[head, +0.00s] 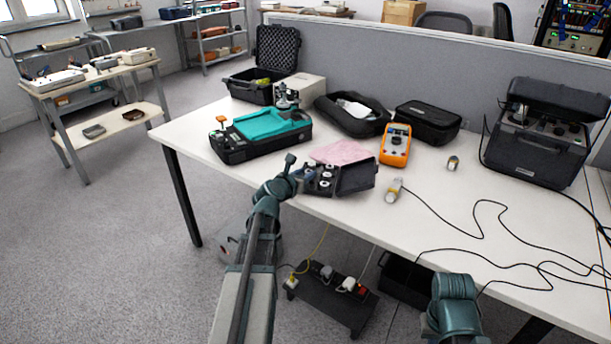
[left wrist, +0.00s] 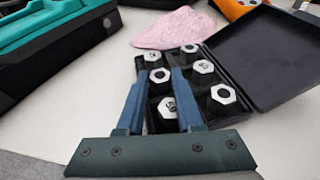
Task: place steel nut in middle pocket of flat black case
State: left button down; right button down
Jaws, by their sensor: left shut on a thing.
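The flat black case (head: 354,176) lies open near the table's front edge, its lid to the right; it also shows in the left wrist view (left wrist: 262,62). Its pockets hold several pale hex nuts, some with numbers on top. My left gripper (head: 307,174) reaches over the case's left side. In the left wrist view its blue fingers (left wrist: 157,70) are shut on a steel nut (left wrist: 160,76) at the middle of the left column. I cannot tell whether this nut rests in its pocket or is just above it. My right gripper is not visible.
A pink cloth (head: 340,151) lies behind the case. A black case with teal lining (head: 262,130) stands to the left. An orange meter (head: 396,145) and a cabled cylindrical sensor (head: 394,190) are to the right. The table's front right (head: 440,225) has only cables.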

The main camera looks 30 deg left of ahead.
pick_arm(q)
jog(key=c, duration=0.6)
grip_release()
jog(key=shift+f, duration=0.15)
jog(key=shift+o, duration=0.2)
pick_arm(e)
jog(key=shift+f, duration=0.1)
